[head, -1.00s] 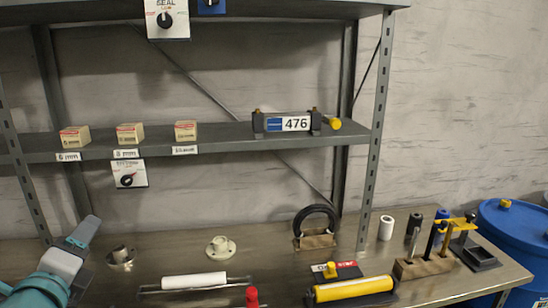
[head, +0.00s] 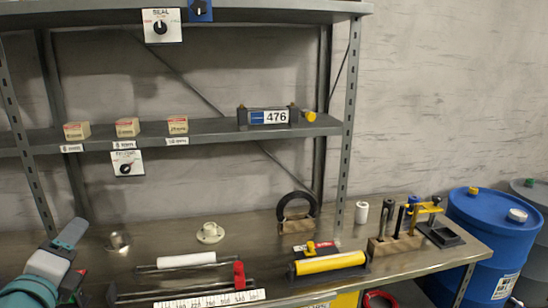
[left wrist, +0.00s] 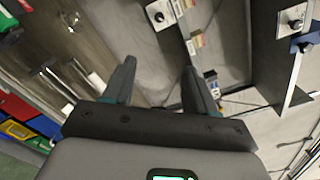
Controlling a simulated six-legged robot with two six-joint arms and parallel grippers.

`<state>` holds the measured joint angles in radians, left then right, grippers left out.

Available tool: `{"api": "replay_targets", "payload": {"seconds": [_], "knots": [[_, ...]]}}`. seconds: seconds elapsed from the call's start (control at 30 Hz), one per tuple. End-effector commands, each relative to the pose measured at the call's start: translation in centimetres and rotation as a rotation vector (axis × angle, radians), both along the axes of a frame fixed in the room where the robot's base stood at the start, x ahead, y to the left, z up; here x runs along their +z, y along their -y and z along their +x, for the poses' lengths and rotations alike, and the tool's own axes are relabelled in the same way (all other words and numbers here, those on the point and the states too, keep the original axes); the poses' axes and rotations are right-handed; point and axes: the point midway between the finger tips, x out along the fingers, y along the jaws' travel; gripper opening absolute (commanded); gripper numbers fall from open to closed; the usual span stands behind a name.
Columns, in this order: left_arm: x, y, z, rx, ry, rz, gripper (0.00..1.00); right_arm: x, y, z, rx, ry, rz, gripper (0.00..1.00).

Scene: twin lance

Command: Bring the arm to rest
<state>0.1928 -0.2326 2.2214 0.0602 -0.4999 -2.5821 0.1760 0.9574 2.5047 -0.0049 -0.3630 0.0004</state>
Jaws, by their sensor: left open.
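My left arm comes in at the lower left of the head view, with my left gripper (head: 68,238) raised above the left end of the bench. In the left wrist view my left gripper (left wrist: 158,78) has its two dark fingers spread apart, with nothing between them. The gripper is clear of the shelf and of the things on the bench. My right gripper shows in neither view.
The metal bench (head: 245,245) bears a white roller (head: 187,259), a yellow roller (head: 330,263), a white flanged fitting (head: 210,233) and a tool block (head: 395,247). The shelf (head: 210,130) holds small boxes and a unit marked 476 (head: 270,117). A blue drum (head: 490,235) stands right.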

Motion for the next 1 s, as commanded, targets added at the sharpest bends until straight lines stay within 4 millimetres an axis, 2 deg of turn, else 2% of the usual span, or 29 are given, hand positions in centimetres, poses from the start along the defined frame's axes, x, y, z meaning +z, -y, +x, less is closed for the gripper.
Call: {"api": "replay_targets", "payload": {"seconds": [0.17,0.37,0.47,0.57,0.67,0.77,0.8,0.87,0.9,0.97,1.0], "knots": [[-4.0,1.1,2.3,-0.033,-0.084,-0.017,0.57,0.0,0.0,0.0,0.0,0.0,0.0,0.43],[-9.8,2.9,4.3,-0.079,-0.204,-0.042,0.57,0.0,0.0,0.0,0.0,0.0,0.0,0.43],[-13.4,4.1,5.0,-0.108,-0.278,-0.055,0.57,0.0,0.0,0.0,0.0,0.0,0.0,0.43],[-17.9,5.8,5.4,-0.144,-0.371,-0.078,0.57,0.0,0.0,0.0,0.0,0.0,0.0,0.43],[-23.8,8.1,5.1,-0.181,-0.491,-0.151,0.57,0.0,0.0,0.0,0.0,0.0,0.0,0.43],[-31.2,11.3,3.4,-0.199,-0.644,-0.309,0.57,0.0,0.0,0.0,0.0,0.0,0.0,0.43],[-34.1,12.7,2.3,-0.191,-0.709,-0.394,0.57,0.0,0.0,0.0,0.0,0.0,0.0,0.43],[-38.3,14.7,0.2,-0.161,-0.808,-0.534,0.57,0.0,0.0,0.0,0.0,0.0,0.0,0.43],[-40.9,16.1,-1.6,-0.126,-0.876,-0.637,0.57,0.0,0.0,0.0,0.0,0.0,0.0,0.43],[-44.6,18.1,-4.6,-0.044,-0.977,-0.805,0.57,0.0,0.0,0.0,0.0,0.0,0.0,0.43],[-46.8,19.4,-6.8,0.033,-1.041,-0.925,0.57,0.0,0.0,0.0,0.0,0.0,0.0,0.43]]}}
